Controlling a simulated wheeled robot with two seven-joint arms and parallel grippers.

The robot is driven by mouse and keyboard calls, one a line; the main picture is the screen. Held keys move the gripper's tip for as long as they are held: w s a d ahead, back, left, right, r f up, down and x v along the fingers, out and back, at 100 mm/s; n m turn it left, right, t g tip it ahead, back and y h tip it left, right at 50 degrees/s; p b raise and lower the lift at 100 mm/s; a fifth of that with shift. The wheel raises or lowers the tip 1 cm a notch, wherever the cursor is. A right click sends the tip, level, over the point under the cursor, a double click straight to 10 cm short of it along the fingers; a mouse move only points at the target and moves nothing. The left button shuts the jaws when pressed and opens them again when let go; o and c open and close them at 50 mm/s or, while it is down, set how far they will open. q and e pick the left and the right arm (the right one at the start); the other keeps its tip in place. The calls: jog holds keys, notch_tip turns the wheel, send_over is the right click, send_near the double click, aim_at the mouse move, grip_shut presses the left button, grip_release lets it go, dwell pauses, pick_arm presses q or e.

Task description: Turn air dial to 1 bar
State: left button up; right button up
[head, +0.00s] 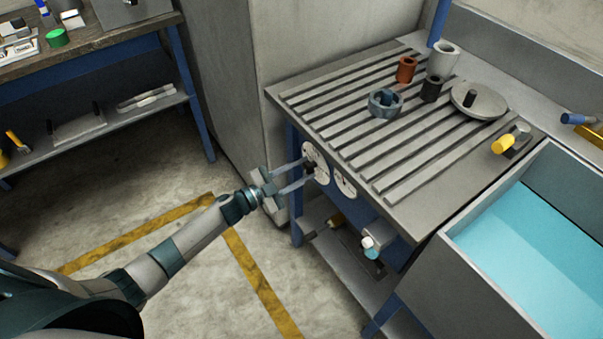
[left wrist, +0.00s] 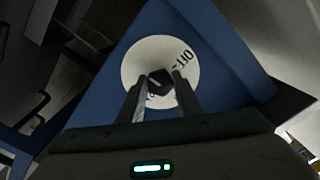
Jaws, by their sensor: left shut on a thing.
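The air dial (head: 310,168) is a dark knob on a round white face on the blue front panel below the slatted table top. In the left wrist view the knob (left wrist: 159,82) sits at the middle of its white face (left wrist: 150,55), with "OFF" printed at the right. My left gripper (head: 307,172) reaches it from the left and is shut on the knob. The gripper (left wrist: 160,88) shows a finger on each side of the knob in the left wrist view. The other markings are hidden or too small to read. My right gripper is not in view.
A second white dial (head: 345,186) is right of the first. The slatted table (head: 420,150) holds several cups and a round lid (head: 478,101). A water tank (head: 530,240) stands at the right. Below the panel is a shelf (head: 335,255) with small items. The floor at left is clear.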

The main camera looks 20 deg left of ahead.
pick_arm(q)
jog(key=m+b, duration=0.1)
jog(key=m, duration=0.1)
jog(key=shift+m, duration=0.3)
jog(key=shift+m+b, duration=0.3)
jog(key=shift+m, duration=0.7)
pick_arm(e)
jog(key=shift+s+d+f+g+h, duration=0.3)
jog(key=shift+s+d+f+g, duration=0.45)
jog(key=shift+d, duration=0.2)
pick_arm(q)
jog(key=o, duration=1)
jog(key=shift+o, duration=0.2)
jog(key=shift+a, duration=0.1)
